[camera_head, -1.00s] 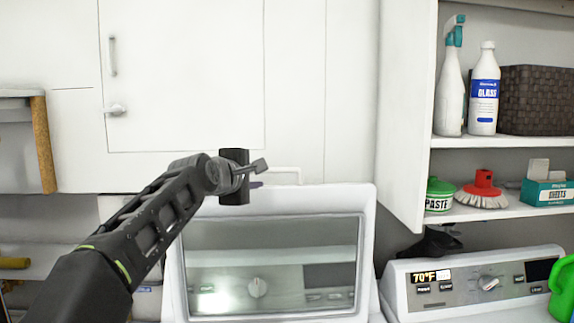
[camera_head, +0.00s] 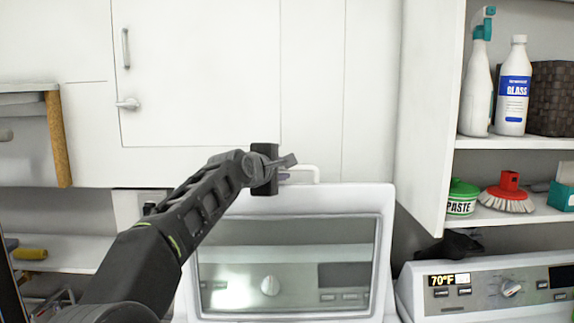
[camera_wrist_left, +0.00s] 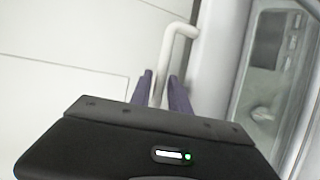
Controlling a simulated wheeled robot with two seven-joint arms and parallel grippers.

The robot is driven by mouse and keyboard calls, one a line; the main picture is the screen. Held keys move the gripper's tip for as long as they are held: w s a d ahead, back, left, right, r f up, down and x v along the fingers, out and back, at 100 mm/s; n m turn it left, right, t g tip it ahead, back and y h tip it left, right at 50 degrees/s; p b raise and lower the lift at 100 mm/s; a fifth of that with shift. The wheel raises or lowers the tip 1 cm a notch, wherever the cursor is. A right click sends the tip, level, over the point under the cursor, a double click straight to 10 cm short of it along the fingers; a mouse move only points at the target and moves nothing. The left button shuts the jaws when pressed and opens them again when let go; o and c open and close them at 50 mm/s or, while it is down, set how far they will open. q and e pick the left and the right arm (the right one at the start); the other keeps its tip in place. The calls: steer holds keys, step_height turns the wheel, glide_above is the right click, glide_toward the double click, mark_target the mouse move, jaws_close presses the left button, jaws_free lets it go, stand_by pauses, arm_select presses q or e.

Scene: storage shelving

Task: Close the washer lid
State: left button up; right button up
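The washer lid (camera_head: 386,232) stands raised and upright in the head view, a white frame around a glass window. Its edge and glass also show at the right of the left wrist view (camera_wrist_left: 238,105). My left gripper (camera_head: 284,178) is at the lid's top edge, left of its middle. In the wrist view its two purple fingers (camera_wrist_left: 163,88) are apart, with a bent white bar (camera_wrist_left: 182,34) running down between them. I cannot tell whether they touch it. The bar also shows above the lid in the head view (camera_head: 304,168). My right gripper is out of view.
A white cabinet (camera_head: 200,70) fills the wall behind. A shelf at right holds bottles (camera_head: 513,88), a paste tub (camera_head: 462,198) and a brush (camera_head: 507,192). Another appliance's control panel (camera_head: 500,288) is at lower right. A low shelf (camera_head: 70,253) is at left.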

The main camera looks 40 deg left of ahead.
arm_select(q)
steer(key=shift+p+x, duration=0.45)
steer(key=shift+x, duration=1.3)
steer(key=shift+s, duration=0.1)
steer(key=shift+c, duration=0.2)
jaws_close()
steer(key=shift+f, duration=0.1)
